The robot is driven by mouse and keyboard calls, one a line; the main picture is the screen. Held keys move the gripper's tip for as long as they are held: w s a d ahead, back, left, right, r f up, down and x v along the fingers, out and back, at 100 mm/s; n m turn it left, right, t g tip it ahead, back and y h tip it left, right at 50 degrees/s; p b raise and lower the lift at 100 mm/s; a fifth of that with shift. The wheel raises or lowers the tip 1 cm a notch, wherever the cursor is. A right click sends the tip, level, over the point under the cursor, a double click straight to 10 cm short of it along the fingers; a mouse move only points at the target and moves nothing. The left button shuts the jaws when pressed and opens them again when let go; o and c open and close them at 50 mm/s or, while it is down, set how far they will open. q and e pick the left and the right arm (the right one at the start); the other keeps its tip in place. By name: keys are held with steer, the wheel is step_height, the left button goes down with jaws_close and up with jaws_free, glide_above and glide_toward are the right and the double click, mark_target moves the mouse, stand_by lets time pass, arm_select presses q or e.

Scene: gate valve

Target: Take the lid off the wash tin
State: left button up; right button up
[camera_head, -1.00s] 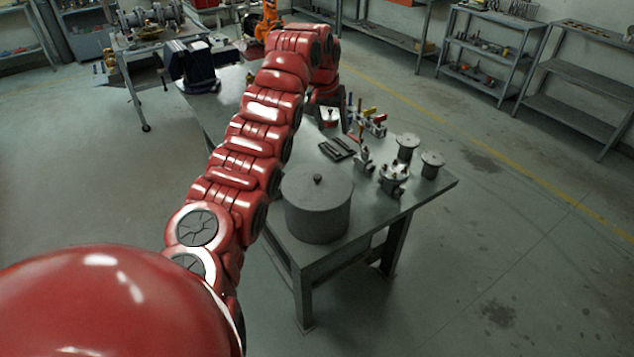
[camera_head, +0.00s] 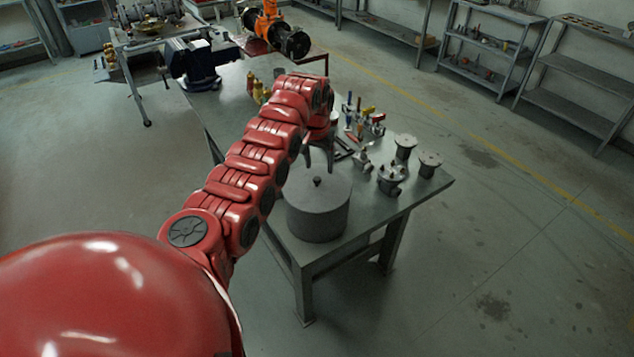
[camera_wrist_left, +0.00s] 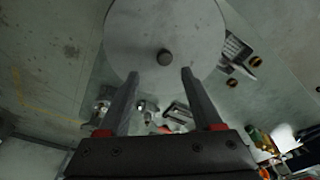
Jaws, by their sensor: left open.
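The wash tin (camera_head: 318,222) is a grey round tin standing on the metal bench's near end. Its flat lid (camera_head: 330,190) is on it, with a small dark knob (camera_head: 317,181) in the middle. My left gripper (camera_head: 318,165) hangs just beyond and above the knob, apart from it. In the left wrist view the lid (camera_wrist_left: 140,25) fills the top, and its knob (camera_wrist_left: 165,57) lies ahead of and between the open fingertips (camera_wrist_left: 160,73). Nothing is between the fingers. My right gripper is not in view.
The bench (camera_head: 415,192) also carries metal flanged parts (camera_head: 392,178) right of the tin and small valves with coloured handles (camera_head: 365,120) behind. A blue vise (camera_head: 193,62) stands at the far left.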

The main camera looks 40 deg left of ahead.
mark_target(317, 178)
arm_select(q)
steer(key=shift+a+f+p, duration=0.15)
steer(key=shift+f+p, duration=0.2)
steer(key=shift+p, duration=0.15)
steer(key=f, duration=0.1)
steer(key=f+p, duration=0.1)
steer(key=f, duration=0.1)
steer(key=f+p, duration=0.1)
steer(key=shift+a+f, duration=0.15)
steer(key=shift+a, duration=0.15)
steer(key=shift+f, duration=0.15)
jaws_close()
